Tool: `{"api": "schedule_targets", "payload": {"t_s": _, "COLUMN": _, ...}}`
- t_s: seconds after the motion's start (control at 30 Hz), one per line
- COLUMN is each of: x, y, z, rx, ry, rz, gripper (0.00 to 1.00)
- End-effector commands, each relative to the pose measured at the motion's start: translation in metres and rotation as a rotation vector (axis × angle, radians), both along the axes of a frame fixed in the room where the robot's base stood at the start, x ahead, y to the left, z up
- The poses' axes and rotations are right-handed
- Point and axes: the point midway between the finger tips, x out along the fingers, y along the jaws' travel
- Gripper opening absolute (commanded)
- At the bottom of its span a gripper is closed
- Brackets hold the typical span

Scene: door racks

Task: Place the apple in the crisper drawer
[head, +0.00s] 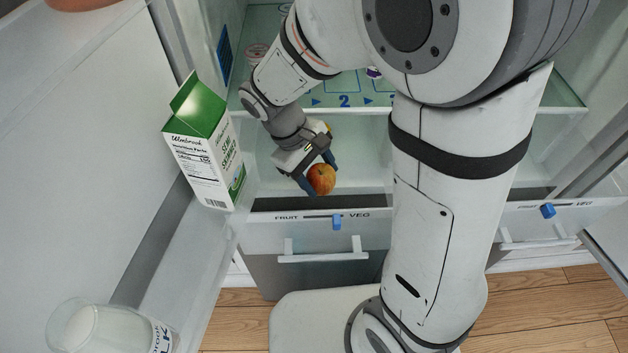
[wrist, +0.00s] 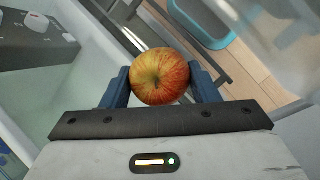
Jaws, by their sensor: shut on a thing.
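The red and yellow apple (head: 321,179) is held between the blue fingers of my gripper (head: 317,181), in front of the fridge's lower opening. It also shows in the wrist view (wrist: 159,77), with a finger of my gripper (wrist: 160,86) on each side. The left crisper drawer (head: 315,270) is below the apple, with a white handle and a FRUIT–VEG slider with a blue knob on the strip above it. It looks shut. The right crisper drawer (head: 540,240) is partly hidden by my arm and also looks shut.
The open fridge door at left holds a green and white carton (head: 205,150) and a milk bottle (head: 108,328). A glass shelf (head: 350,108) marked "2" lies above my gripper. The wooden floor (head: 240,318) shows below.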

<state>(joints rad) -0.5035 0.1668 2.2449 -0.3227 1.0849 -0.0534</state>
Motion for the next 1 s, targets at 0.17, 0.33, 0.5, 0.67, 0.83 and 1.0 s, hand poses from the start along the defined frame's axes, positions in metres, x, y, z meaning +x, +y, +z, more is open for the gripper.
{"api": "schedule_targets", "payload": {"t_s": 0.17, "x": -0.002, "y": 0.004, "z": -0.031, "rx": -0.002, "ry": 0.004, "rz": 0.014, "gripper": 0.30}}
{"api": "schedule_targets", "payload": {"t_s": 0.33, "x": -0.003, "y": 0.005, "z": -0.047, "rx": -0.002, "ry": 0.003, "rz": 0.020, "gripper": 0.30}}
{"api": "schedule_targets", "payload": {"t_s": 0.5, "x": -0.003, "y": 0.006, "z": -0.071, "rx": -0.002, "ry": 0.004, "rz": 0.022, "gripper": 0.30}}
{"api": "schedule_targets", "payload": {"t_s": 0.67, "x": -0.002, "y": 0.006, "z": -0.078, "rx": 0.000, "ry": 0.000, "rz": 0.022, "gripper": 0.30}}
{"api": "schedule_targets", "payload": {"t_s": 0.83, "x": -0.002, "y": 0.007, "z": -0.078, "rx": 0.000, "ry": 0.000, "rz": 0.022, "gripper": 0.30}}
{"api": "schedule_targets", "payload": {"t_s": 1.0, "x": -0.002, "y": 0.007, "z": -0.080, "rx": 0.000, "ry": 0.001, "rz": 0.023, "gripper": 0.59}}
